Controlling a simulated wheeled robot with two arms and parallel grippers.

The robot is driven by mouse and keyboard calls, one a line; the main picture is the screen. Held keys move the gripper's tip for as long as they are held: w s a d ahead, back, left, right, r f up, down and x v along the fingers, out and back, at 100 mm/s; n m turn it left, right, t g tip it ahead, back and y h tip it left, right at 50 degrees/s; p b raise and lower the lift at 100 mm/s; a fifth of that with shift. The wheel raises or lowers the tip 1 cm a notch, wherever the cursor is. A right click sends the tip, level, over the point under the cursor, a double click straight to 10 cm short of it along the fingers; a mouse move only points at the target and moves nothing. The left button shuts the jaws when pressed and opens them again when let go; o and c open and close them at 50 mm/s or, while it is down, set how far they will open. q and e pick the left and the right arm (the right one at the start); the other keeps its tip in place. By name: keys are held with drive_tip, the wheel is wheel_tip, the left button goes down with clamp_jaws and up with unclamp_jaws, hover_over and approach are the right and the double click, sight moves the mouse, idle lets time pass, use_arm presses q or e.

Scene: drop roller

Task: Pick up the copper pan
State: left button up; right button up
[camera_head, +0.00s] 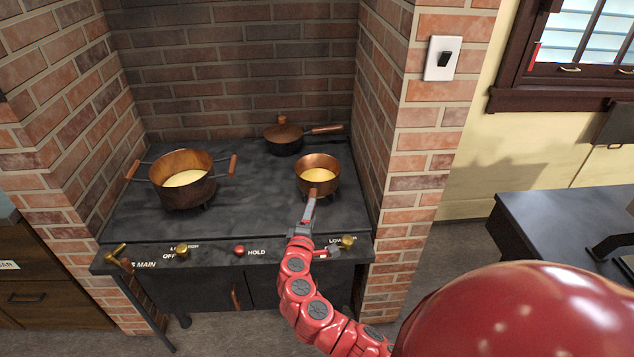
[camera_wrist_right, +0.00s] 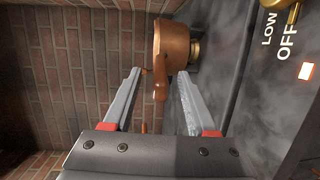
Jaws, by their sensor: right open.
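The small copper pan (camera_head: 318,163) stands on the right front of the dark stovetop with yellow contents in it. Its handle points toward me. My right gripper (camera_head: 311,203) is just in front of the pan, at the end of the handle. In the right wrist view the pan (camera_wrist_right: 172,38) is ahead, and its handle appears between the two open fingers (camera_wrist_right: 160,76). The fingers look apart from the handle, with nothing held. My left gripper is not in view.
A larger two-handled copper pot (camera_head: 183,178) with yellow contents stands at the left of the stovetop (camera_head: 250,210). A dark lidded pan (camera_head: 284,138) sits behind, its handle pointing right. Brick walls close in the stove on both sides. Knobs line the front edge.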

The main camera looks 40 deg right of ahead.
sight(315, 189)
drive_tip(key=shift+p+x, duration=0.5)
drive_tip(key=shift+x, duration=2.45)
drive_tip(key=shift+a, duration=0.1)
clamp_jaws()
